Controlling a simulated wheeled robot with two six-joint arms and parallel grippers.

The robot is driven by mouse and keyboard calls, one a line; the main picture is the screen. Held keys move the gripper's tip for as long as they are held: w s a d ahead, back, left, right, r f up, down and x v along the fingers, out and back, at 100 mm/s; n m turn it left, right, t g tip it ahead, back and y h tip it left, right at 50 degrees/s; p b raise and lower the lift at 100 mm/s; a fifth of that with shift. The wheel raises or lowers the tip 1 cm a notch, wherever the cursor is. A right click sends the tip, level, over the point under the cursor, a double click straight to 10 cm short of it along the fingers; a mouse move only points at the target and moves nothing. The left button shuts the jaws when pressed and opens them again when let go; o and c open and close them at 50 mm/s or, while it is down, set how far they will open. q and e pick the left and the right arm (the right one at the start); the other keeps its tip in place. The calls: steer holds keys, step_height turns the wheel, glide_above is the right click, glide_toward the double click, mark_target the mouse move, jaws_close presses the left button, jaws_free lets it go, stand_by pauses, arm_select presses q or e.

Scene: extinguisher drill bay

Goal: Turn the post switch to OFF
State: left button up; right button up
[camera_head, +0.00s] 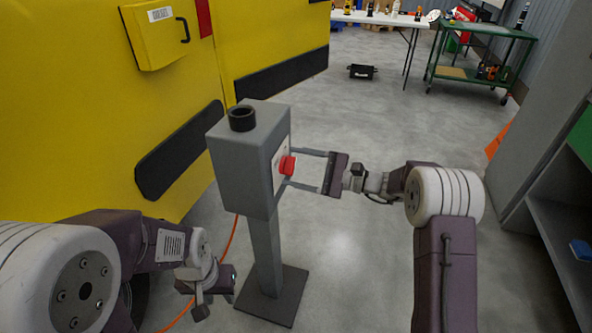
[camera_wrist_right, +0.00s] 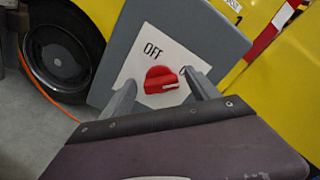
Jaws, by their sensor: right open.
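The post switch is a grey box (camera_head: 237,165) on a grey post, with a red knob (camera_head: 287,165) on its right-hand face. In the right wrist view the red knob (camera_wrist_right: 161,80) sits on a white plate (camera_wrist_right: 187,56) marked OFF. Its pale pointer mark faces right, away from the OFF lettering at upper left. My right gripper (camera_head: 297,168) is open, with one finger on either side of the knob; I cannot tell whether they touch it. My left gripper (camera_head: 213,288) hangs low at the left, in front of the post and apart from the switch; its jaws are unclear.
A yellow vehicle or panel (camera_head: 110,100) stands close behind the box on the left. An orange cable (camera_head: 230,240) runs along the floor by the post's base plate (camera_head: 272,298). A grey shelf unit (camera_head: 545,170) is at the right. Floor between is clear.

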steer(key=shift+a, duration=0.1)
steer(key=shift+c, duration=0.3)
steer(key=c, duration=1.3)
steer(key=shift+s+f+n+b, duration=0.1)
steer(key=shift+f+n+b, duration=0.1)
steer(key=shift+n+b, duration=3.35)
steer(key=shift+w+f+n+b, duration=0.15)
steer(key=shift+n+b, duration=2.3)
steer(key=shift+b, duration=2.25)
steer(key=shift+s+f+n+b, duration=0.2)
steer(key=shift+n+b, duration=2.8)
steer(key=shift+b, duration=1.1)
steer(key=o, duration=1.4)
steer(key=shift+c, duration=0.2)
